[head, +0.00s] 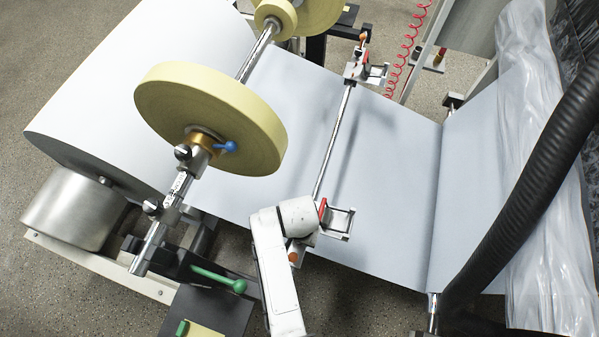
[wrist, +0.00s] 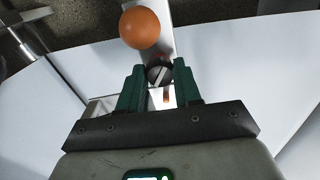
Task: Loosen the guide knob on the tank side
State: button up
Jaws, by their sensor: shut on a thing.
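The guide knob (wrist: 157,76) is a small dark round knob with a pale line across its face. In the wrist view it sits between the green fingertips of my gripper (wrist: 160,68), which is shut on it. An orange ball (wrist: 140,28) is just beyond the fingertips, apart from them. In the head view the near edge guide (head: 338,222) hangs on the steel rod (head: 333,145) over the paper, with a red lever (head: 322,208) and an orange ball (head: 292,257). My white wrist covers the knob and fingers there.
A second edge guide (head: 375,75) is at the rod's far end. A yellow tape roll (head: 210,117) with a blue handle (head: 225,146) stands left of my arm. A green lever (head: 220,280) is close by. A black hose (head: 540,170) crosses the right side.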

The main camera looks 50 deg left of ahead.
jog(key=n+p, duration=0.1)
jog(key=n, duration=0.4)
dwell(0.5)
jog(key=o, duration=0.8)
jog(key=shift+c, duration=0.2)
jog(key=shift+r, duration=0.1)
notch_tip(320, 180, up, 11)
jog(key=shift+p, duration=0.3)
jog(key=shift+f, duration=0.2)
